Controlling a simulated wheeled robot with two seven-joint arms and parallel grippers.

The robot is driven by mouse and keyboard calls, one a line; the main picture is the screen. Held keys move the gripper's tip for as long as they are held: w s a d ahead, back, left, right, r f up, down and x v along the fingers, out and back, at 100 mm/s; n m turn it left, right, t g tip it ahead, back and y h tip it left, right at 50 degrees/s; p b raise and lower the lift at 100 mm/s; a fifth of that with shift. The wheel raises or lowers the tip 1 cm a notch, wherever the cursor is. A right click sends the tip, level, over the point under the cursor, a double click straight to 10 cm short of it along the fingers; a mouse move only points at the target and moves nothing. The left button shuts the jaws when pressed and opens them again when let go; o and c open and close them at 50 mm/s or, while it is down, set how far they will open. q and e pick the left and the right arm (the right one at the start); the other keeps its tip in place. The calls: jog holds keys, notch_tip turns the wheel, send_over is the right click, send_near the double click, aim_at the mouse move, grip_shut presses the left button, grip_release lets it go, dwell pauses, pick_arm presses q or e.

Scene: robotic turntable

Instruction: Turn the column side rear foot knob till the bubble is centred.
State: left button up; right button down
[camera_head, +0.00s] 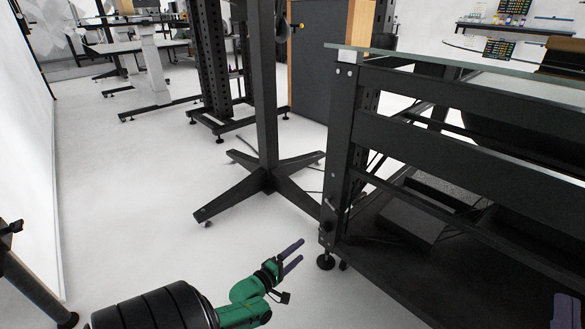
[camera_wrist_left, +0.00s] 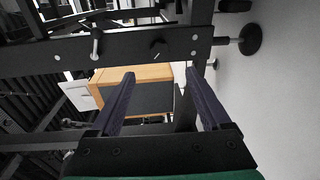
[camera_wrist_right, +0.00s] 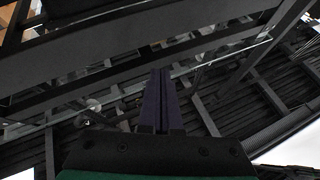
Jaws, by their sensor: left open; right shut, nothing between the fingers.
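A black levelling foot (camera_head: 325,262) stands on the floor under the near leg of the dark turntable frame (camera_head: 342,150). In the left wrist view, turned sideways, the foot's round pad and stem (camera_wrist_left: 250,40) show at top right. A small black knob (camera_wrist_left: 158,48) and a metal lever (camera_wrist_left: 96,44) sit on the leg there. My left gripper (camera_head: 297,252) is open and empty, left of the foot and apart from it; its fingers also show in the left wrist view (camera_wrist_left: 162,98). My right gripper (camera_wrist_right: 161,72) is shut and empty, among the frame's bars. I cannot make out the bubble.
A dark column on a splayed-leg base (camera_head: 267,180) stands just behind the near leg. The frame's lower shelf (camera_head: 370,275) and side bars (camera_head: 450,140) fill the right.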

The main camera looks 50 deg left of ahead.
pick_arm(q)
jog(key=shift+s+d+p, duration=0.1)
jog(key=shift+s+p, duration=0.2)
jog(key=shift+s, duration=0.7)
pick_arm(e)
notch_tip(320, 180, down, 9)
jog(key=a+g, duration=0.1)
jog(key=g, duration=0.1)
jog(key=shift+s+r+m+g+h, duration=0.2)
jog(key=shift+s+m+g+h, duration=0.1)
jog(key=shift+s+g, duration=0.1)
